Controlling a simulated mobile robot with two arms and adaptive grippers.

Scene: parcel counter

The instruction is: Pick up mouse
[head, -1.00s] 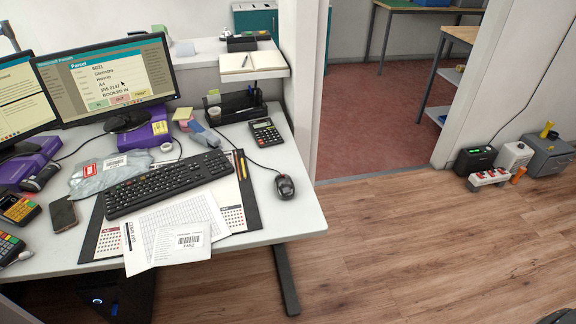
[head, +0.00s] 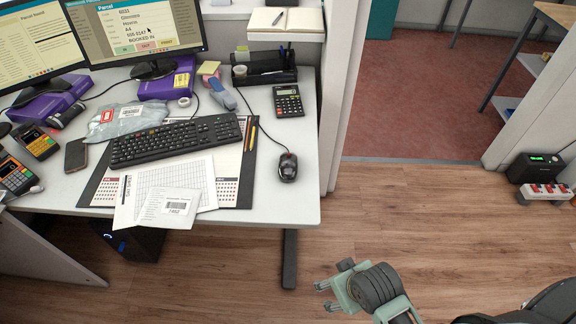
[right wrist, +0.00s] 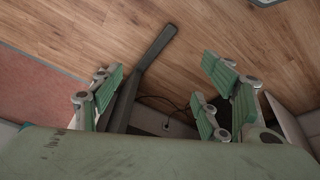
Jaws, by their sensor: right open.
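The black computer mouse (head: 288,167) lies on the white desk (head: 300,208) near its right edge, with its cable running up toward the monitor side. My right gripper (head: 325,295) is open and empty in front of the desk, below and right of the mouse and apart from it. In the right wrist view its green-padded fingers (right wrist: 160,100) are spread, with floor and a dark desk leg behind them. The mouse does not show in that view. My left gripper is not in view.
A black keyboard (head: 175,140) and papers on a desk mat (head: 246,170) lie left of the mouse. A calculator (head: 288,101) lies behind it. A wall end (head: 340,100) stands right of the desk. The wooden floor (head: 420,220) in front is clear.

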